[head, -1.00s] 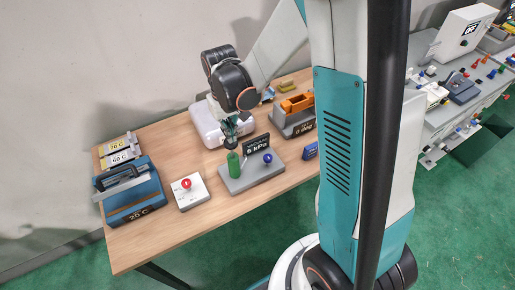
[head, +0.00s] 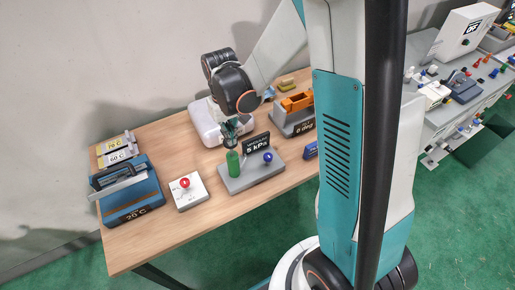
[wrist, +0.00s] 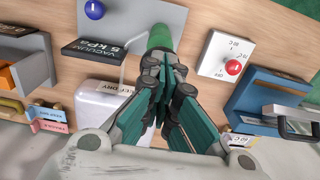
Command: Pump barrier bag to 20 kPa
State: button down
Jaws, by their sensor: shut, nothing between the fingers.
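The vacuum pump unit is a grey base (head: 240,184) with a green upright handle (head: 233,163), a blue knob (head: 268,157) and a black display (head: 256,144) reading 5 kPa. My gripper (head: 231,138) is shut and empty, pointing down just above the green handle. In the wrist view its closed fingers (wrist: 161,72) sit beside the green handle's end (wrist: 160,36); I cannot tell whether they touch. The barrier bag appears to be the white rounded package (head: 206,123) behind the pump, partly hidden by my arm. Its printed label (wrist: 117,88) shows in the wrist view.
An orange-topped grey device (head: 298,104) is behind right. Wooden tabletop (head: 160,245) is clear at the front left.

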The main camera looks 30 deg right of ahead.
jog(key=shift+f+b, duration=0.65)
jog(key=shift+f, duration=0.2)
jog(key=shift+r, duration=0.1)
jog(key=shift+r+p, duration=2.2)
jog(key=shift+r, duration=1.3)
